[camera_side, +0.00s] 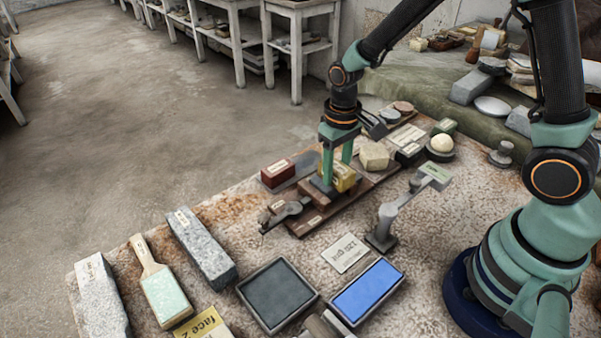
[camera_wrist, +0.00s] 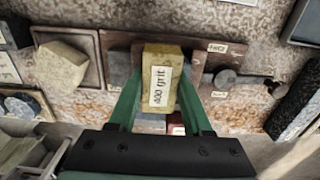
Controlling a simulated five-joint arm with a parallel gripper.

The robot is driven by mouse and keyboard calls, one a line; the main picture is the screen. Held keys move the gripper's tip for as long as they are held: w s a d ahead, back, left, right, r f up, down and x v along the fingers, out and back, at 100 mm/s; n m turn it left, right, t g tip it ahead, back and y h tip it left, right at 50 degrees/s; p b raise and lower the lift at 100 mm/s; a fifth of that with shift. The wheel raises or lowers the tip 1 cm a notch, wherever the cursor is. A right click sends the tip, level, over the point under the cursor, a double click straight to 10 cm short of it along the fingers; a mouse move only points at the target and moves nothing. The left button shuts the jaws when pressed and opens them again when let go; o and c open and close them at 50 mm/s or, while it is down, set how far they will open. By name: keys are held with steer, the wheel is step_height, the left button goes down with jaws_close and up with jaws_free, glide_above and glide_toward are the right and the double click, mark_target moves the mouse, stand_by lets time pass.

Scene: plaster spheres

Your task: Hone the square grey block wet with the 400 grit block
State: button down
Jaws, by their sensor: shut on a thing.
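My gripper (camera_side: 337,170) is shut on the yellow 400 grit block (camera_side: 345,178), over a wooden holder (camera_side: 313,222) on the bench. In the wrist view my gripper (camera_wrist: 160,108) has its green fingers on either side of the yellow block (camera_wrist: 162,80), whose "400 grit" label faces up. A grey surface (camera_side: 322,185) shows in the holder beside the yellow block. It may be the square grey block, but most of it is hidden. I cannot tell whether the yellow block touches it.
A grey screw handle (camera_side: 288,210) sticks out at the holder's left. A dark tray (camera_side: 278,292), a blue-faced tray (camera_side: 367,292) and a grey stand with an arm (camera_side: 388,225) are nearer. A dark red block (camera_side: 278,173) lies left of the holder. Long grey stones (camera_side: 202,250) lie at front left.

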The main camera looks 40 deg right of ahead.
steer(key=shift+s, duration=1)
steer(key=shift+w, duration=2.25)
steer(key=shift+s, duration=0.15)
steer(key=shift+s+f, duration=0.1)
steer(key=shift+s, duration=2)
steer(key=shift+w+r, duration=0.2)
steer(key=shift+w, duration=2.05)
steer(key=shift+s+r, duration=0.35)
steer(key=shift+s, duration=0.25)
steer(key=shift+s+r, duration=0.35)
steer(key=shift+s, duration=0.2)
